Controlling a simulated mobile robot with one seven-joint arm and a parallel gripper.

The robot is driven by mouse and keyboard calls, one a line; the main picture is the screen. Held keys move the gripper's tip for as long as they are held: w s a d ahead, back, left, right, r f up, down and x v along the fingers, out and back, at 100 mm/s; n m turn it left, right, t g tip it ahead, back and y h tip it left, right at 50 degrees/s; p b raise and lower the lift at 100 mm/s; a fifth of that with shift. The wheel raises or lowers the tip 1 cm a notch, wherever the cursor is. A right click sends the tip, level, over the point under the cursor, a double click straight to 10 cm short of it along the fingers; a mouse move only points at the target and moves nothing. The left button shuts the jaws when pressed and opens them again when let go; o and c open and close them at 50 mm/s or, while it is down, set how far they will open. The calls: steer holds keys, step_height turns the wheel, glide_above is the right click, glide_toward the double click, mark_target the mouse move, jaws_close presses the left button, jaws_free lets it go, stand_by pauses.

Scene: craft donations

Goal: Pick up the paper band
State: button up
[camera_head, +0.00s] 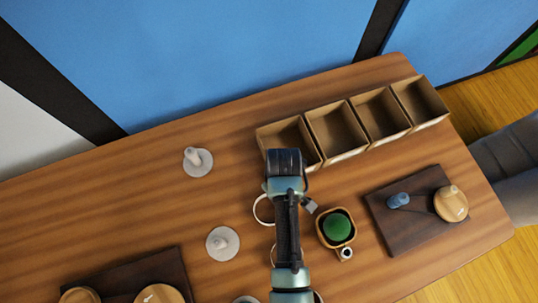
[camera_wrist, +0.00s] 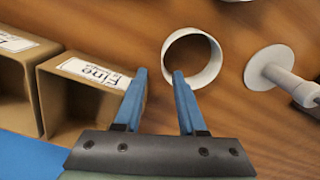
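The paper band is a white open ring (camera_wrist: 212,72) on the wooden table, near the top middle of the wrist view. In the head view a thin white ring (camera_head: 256,206) shows left of my arm, partly hidden by it. My gripper (camera_wrist: 160,74) is open and empty, pointing down over the table. In the wrist view its right fingertip overlaps the lower-left rim of the band, and its left fingertip lies to the left of it. I cannot tell whether that fingertip touches the band.
Open cardboard boxes (camera_head: 344,153) stand in a row at the back right; one is labelled "Fine". Grey discs with pegs (camera_head: 222,243) stand to the left. A cup with green contents (camera_head: 352,239) is right of my arm. A dark board (camera_head: 413,237) holds pieces farther right.

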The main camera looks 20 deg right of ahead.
steer(key=f, duration=0.4)
steer(key=shift+s+f, duration=0.2)
steer(key=shift+f, duration=0.2)
jaws_close()
